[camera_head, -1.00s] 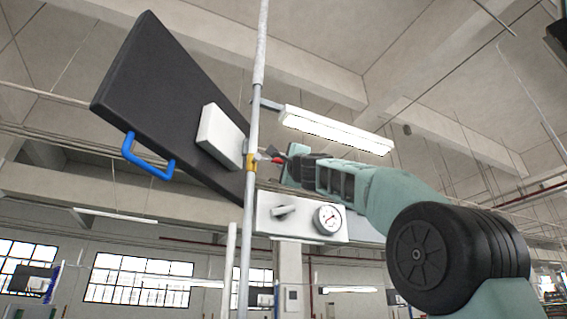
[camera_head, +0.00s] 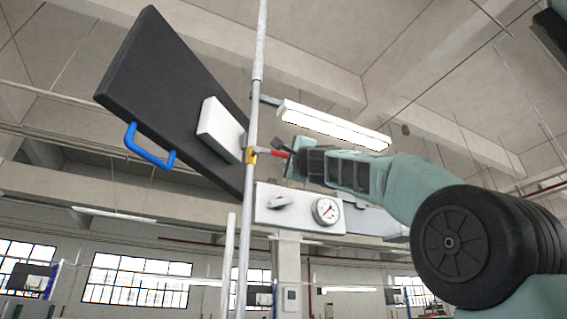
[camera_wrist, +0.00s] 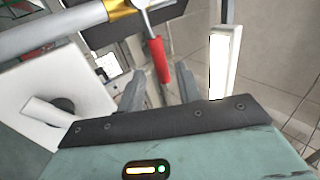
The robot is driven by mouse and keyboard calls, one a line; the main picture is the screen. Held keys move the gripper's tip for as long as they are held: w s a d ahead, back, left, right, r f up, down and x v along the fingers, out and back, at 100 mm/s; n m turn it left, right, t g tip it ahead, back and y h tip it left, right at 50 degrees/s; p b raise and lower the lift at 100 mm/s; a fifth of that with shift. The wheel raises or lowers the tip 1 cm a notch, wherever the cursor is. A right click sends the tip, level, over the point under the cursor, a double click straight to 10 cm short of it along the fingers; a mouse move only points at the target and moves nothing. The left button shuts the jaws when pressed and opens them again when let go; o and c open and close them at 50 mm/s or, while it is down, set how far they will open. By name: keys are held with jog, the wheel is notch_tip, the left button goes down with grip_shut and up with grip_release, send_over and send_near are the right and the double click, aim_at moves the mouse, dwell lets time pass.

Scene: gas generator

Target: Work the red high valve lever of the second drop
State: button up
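The red valve lever (camera_head: 279,153) sticks out to the right from a brass valve (camera_head: 251,156) on a thin upright grey pipe (camera_head: 250,110). In the wrist view the red lever (camera_wrist: 160,60) lies between the lines of my two fingers, with the brass valve (camera_wrist: 120,8) above it. My gripper (camera_head: 286,153) is at the free right end of the lever. In the wrist view my gripper (camera_wrist: 160,84) has its fingers apart, one on each side of the lever's end. I see no finger touching the lever.
A white panel with a gauge (camera_head: 326,211) and a grey knob sits just below. A black slanted board (camera_head: 170,95) with a blue handle (camera_head: 150,158) and white box is left of the pipe. A lamp (camera_head: 335,128) hangs above my gripper.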

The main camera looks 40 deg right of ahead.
jog(key=b+v, duration=0.7)
jog(key=v, duration=0.6)
jog(key=shift+s, duration=0.1)
dwell(0.4)
